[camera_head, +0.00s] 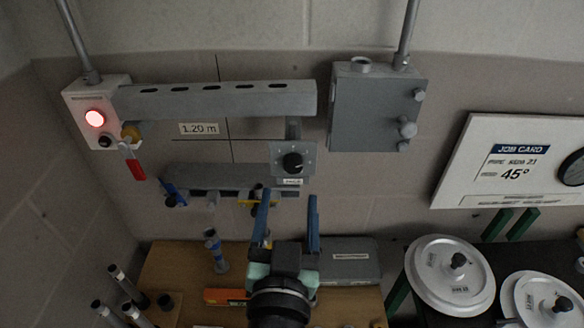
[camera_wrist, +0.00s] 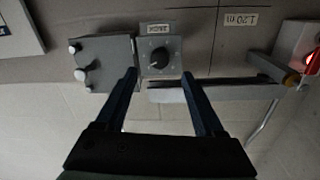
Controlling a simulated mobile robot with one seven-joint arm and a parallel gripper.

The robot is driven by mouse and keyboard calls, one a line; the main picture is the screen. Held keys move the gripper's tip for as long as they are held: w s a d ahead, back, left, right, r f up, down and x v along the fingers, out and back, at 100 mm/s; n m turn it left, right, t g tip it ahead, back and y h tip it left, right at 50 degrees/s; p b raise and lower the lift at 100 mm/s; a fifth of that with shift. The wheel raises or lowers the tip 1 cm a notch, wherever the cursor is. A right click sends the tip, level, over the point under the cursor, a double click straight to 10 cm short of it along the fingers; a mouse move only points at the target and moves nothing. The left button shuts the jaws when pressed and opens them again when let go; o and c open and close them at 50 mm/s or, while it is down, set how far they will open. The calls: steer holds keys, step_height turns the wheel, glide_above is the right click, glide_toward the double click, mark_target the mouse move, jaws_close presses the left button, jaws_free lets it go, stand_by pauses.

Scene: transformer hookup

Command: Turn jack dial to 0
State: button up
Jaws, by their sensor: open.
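The jack dial is a black round knob (camera_head: 293,162) on a small grey box with marks around it, mounted on the wall. A small label sits below it, too small to read surely. The knob also shows in the wrist view (camera_wrist: 160,58), where the picture is upside down. My gripper (camera_head: 288,203) is open and empty, its two blue fingers pointing toward the wall, just below the dial box in the head view. The pointer's exact setting cannot be read.
A grey horizontal beam (camera_head: 220,99) runs above the dial. A grey wall box (camera_head: 372,105) with knobs stands to its right. A white box with a lit red lamp (camera_head: 95,118) is at left. Below are a wooden bench (camera_head: 170,265) and white reels (camera_head: 449,275).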

mark_target(293, 169)
steer(key=w, duration=0.2)
steer(key=w+p, duration=0.1)
steer(key=w, duration=0.3)
steer(key=shift+w+d+p, duration=0.2)
steer(key=shift+d+p, duration=0.05)
steer(key=shift+p, duration=0.15)
steer(key=shift+c, duration=0.2)
jaws_close()
